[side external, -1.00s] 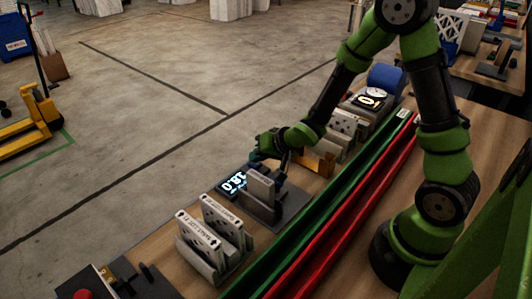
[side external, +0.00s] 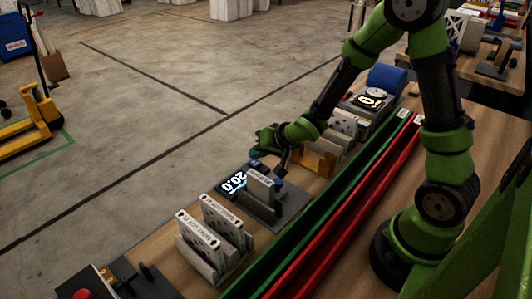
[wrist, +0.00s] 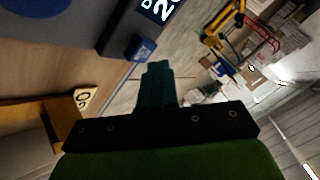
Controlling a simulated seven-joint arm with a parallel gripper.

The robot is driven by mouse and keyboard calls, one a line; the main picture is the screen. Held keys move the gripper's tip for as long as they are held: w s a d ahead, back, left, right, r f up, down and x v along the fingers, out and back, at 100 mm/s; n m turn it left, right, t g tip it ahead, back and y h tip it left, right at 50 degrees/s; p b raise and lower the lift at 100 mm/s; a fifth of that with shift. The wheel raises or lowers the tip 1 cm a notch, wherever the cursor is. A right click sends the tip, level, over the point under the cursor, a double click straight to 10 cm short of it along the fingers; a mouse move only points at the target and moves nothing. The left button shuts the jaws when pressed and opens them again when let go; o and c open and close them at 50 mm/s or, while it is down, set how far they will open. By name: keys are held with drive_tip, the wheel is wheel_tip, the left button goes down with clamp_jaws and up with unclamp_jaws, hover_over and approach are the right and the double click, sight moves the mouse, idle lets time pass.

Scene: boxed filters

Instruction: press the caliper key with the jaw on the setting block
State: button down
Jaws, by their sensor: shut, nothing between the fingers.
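The caliper's dark display (side external: 234,182) reads 20.0 beside a grey upright block (side external: 262,184) on a dark base. Part of the display also shows at the top of the wrist view (wrist: 160,9). A small blue block (wrist: 142,48), which looks like the key, projects below the display there. My gripper (side external: 259,151) is above and behind the caliper in the side view. Its teal fingers (wrist: 158,85) are shut and empty, and appear apart from the blue block. I cannot tell exactly where the jaw meets the setting block.
White boxed filters (side external: 205,235) stand in a grey holder in front of the caliper. An orange holder (side external: 318,162) stands behind it. Green (side external: 330,185) and red (side external: 350,195) rails run along the bench.

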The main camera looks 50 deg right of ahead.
sight(260, 164)
drive_tip(key=shift+r, duration=0.15)
drive_tip(key=shift+r, duration=2.5)
drive_tip(key=shift+s+d+f, duration=0.1)
drive_tip(key=shift+s+f, duration=0.1)
drive_tip(key=shift+f, duration=0.05)
drive_tip(key=s+a+r+n+g, duration=0.1)
drive_tip(key=s+r+n, duration=0.1)
drive_tip(key=s+r, duration=0.5)
drive_tip(key=s+a+r+n+g+y, duration=0.1)
drive_tip(key=s+a+r, duration=0.1)
drive_tip(key=s+r, duration=0.6)
drive_tip(key=s, duration=0.4)
drive_tip(key=shift+s+a+n, duration=0.2)
drive_tip(key=shift+s+n, duration=0.1)
drive_tip(key=shift+n, duration=0.1)
